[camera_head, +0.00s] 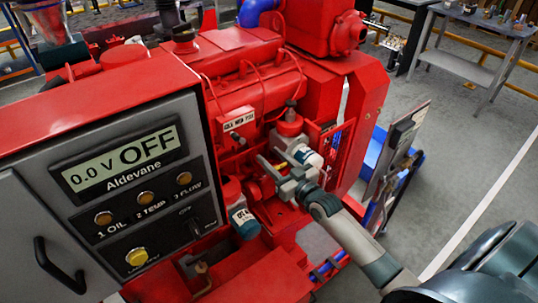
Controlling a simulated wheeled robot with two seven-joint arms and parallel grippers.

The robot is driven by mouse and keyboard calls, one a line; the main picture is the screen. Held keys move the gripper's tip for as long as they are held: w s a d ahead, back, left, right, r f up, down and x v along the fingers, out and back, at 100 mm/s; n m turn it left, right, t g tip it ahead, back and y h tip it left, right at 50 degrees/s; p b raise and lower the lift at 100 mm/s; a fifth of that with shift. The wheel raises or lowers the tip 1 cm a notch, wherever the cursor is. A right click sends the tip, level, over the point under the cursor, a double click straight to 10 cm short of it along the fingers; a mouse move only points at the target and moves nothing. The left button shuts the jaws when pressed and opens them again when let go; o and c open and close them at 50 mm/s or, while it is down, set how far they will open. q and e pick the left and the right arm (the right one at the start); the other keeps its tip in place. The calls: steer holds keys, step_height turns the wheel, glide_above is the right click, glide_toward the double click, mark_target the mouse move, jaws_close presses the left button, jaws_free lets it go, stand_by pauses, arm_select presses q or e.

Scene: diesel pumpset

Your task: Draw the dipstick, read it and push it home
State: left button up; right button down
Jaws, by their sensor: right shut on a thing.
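The red diesel engine (255,85) of the pumpset fills the middle of the view. My right gripper (277,171) reaches in from the lower right to the engine's near side. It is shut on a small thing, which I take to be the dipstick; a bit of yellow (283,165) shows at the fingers. The fingers hide most of it, and I cannot tell how far it is in its tube or read any mark. My left gripper is not in view.
The control panel (125,195) stands close at left, with a display reading "0.0 V OFF", lamps and a black handle. A filter with a blue-grey end (244,222) sits left of and below the gripper.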

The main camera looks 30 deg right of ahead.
steer(key=c, duration=1)
jaws_free()
steer(key=shift+c, duration=0.2)
steer(key=shift+s, duration=0.1)
arm_select(q)
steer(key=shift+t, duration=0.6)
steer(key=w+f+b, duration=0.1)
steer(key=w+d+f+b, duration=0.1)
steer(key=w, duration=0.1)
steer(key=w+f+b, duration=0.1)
steer(key=b, duration=0.1)
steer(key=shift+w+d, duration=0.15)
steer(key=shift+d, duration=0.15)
arm_select(e)
steer(key=s+d, duration=0.2)
steer(key=s, duration=1.5)
steer(key=shift+d, duration=0.25)
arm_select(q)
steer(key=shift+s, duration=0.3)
arm_select(e)
steer(key=shift+s+a+f, duration=0.1)
